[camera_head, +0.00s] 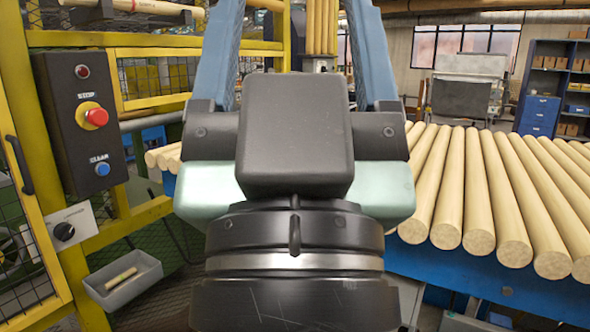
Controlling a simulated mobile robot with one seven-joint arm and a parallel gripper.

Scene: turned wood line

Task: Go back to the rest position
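My gripper (295,40) is in the middle of the head view, seen from behind. Its two blue fingers stand wide apart and run up past the top edge, so their tips are out of view. It is open, and I see nothing held in the visible part of the gap. A black control panel (82,130) with a red stop button (96,117) and a blue button (102,169) is to the left of it, apart from it. Pale round wood rods (452,195) lie side by side on a blue rack (480,285) to the right.
A yellow frame (30,110) with mesh panels rises on the left. Blue shelves (545,90) stand at the far right back.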

